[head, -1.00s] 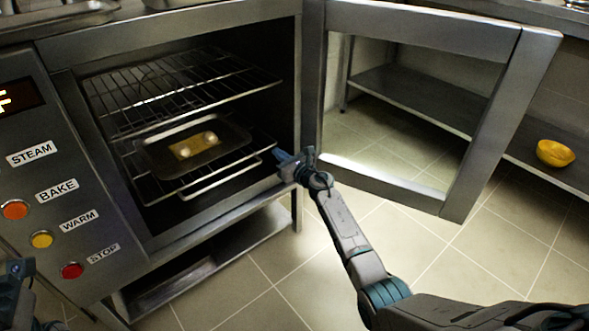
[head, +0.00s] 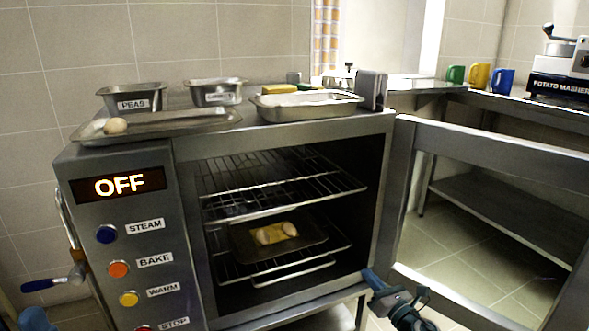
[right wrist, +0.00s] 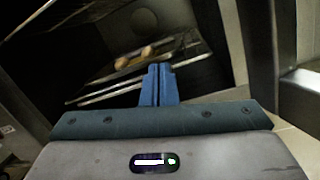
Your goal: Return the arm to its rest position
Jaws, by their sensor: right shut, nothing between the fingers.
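My right gripper (head: 372,278) is shut and empty, in front of the lower right corner of the open oven (head: 382,190). In the right wrist view its blue fingers (right wrist: 160,84) are together and point toward the oven's inside. A tray (head: 313,248) with two small pale-brown pieces on a yellowish sheet (head: 276,234) rests on the lower rack, apart from the gripper. A small part of my left gripper (head: 34,318) shows at the bottom left edge; its jaws cannot be made out.
The oven door (head: 480,142) stands open on the right, close to my right arm. The oven display (head: 119,185) reads OFF. Trays, a peas container (head: 132,98) and another container stand on top.

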